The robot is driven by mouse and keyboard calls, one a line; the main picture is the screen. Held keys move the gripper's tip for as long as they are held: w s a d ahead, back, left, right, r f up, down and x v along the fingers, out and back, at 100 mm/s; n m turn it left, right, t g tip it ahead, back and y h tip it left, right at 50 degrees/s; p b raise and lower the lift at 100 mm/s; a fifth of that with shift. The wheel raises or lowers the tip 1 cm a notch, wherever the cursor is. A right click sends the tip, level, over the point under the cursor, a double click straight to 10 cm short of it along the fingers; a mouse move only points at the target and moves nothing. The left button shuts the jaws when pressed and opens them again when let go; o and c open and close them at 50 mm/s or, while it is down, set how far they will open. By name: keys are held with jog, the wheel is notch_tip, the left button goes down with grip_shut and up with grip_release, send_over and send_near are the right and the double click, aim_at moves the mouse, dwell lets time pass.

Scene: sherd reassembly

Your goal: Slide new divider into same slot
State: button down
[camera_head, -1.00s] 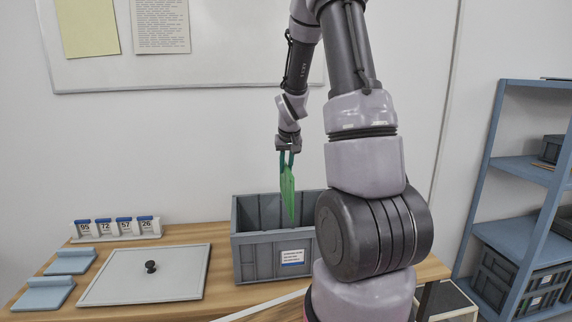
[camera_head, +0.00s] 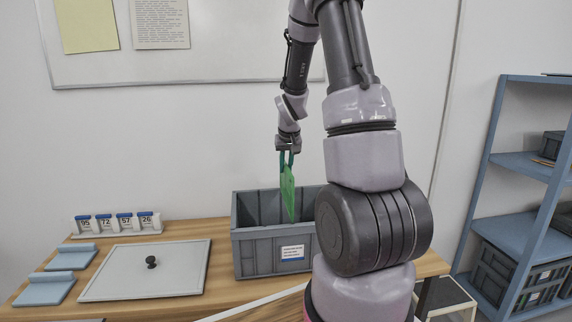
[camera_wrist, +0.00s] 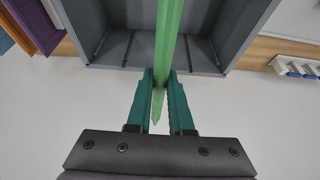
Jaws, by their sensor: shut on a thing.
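A green divider (camera_head: 288,195) hangs from my gripper (camera_head: 287,155) above the grey crate. In the wrist view the same green divider (camera_wrist: 168,45) runs edge-on between the two teal fingers of my gripper (camera_wrist: 160,82), which are shut on it. The grey crate (camera_head: 262,257) stands on the table with a white and blue label on its front. The divider's lower tip overlaps the crate opening in the head view; how deep it sits is hard to tell. Vertical ribs and slots show on the crate's inner wall (camera_wrist: 115,50). My arm hides the crate's right part.
A grey lid or board with a black knob (camera_head: 151,262) lies on the table left of the crate. Two blue plates (camera_head: 45,290) lie further left. A rack of number tags (camera_head: 117,224) stands behind. A blue shelf (camera_head: 515,220) with crates is at right.

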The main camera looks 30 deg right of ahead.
aim_at(286, 191)
jog(key=shift+f, duration=0.55)
dwell(0.4)
jog(key=shift+f, duration=4.15)
notch_tip(286, 191, down, 9)
dwell(0.4)
